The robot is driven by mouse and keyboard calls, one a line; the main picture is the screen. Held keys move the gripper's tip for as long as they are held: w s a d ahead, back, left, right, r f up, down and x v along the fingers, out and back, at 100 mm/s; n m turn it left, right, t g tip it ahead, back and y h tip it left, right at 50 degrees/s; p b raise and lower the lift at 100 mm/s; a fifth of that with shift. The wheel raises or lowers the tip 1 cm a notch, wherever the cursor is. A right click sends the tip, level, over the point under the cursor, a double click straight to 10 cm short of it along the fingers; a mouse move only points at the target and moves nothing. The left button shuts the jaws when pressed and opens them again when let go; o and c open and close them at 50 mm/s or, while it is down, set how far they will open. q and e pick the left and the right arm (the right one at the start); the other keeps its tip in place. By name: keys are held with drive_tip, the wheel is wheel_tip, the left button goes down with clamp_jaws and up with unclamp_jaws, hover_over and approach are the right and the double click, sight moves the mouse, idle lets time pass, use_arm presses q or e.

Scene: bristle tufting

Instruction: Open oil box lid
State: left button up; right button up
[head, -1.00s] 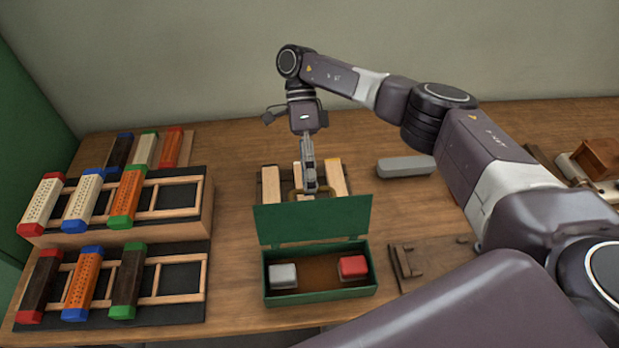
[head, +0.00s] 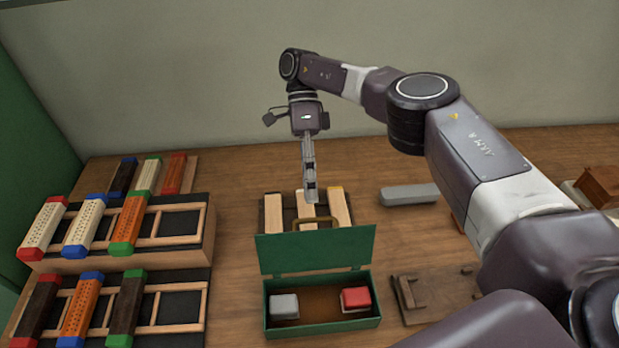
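The green oil box (head: 322,323) stands at the front middle of the table. Its green lid (head: 316,250) is raised, standing up at the back edge of the box. A grey block (head: 285,305) and a red block (head: 355,297) sit inside it, at the left and right ends. My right gripper (head: 311,196) points down behind and above the lid, apart from it. Its fingers look close together with nothing visible between them, but the gap is too small to judge. My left gripper is not in view.
Racks of coloured brush blocks (head: 90,220) fill the left. A grey bar (head: 409,194) and a wooden fixture (head: 432,292) lie to the right.

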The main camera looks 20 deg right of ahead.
drive_tip(key=shift+v, duration=1)
drive_tip(key=shift+r, duration=0.1)
